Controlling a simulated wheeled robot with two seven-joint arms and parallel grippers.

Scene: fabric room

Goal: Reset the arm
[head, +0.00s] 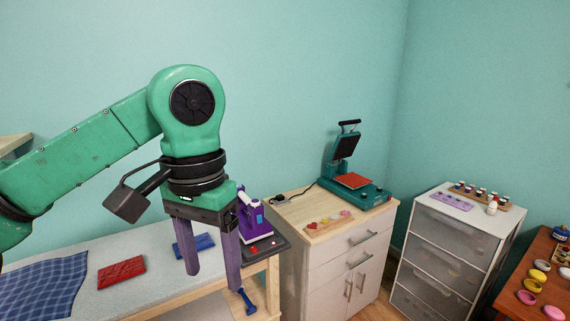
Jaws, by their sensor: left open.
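My left arm comes in from the left, raised with its elbow bent high. My left gripper (211,249) points down over the right end of the grey-topped table (155,262). Its two purple fingers are apart and nothing shows between them as held. A blue block-like item (194,245) lies on the table behind the fingers. A purple device (255,222) on a dark tray stands just right of the gripper and is partly hidden by it. My right gripper is not in the picture.
A red flat item (121,272) and a blue checked cloth (45,287) lie on the table. A teal heat press (357,185) stands on the wooden cabinet (290,208). A white drawer unit (447,245) stands right of it. A brown table (538,262) holds several paint pots.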

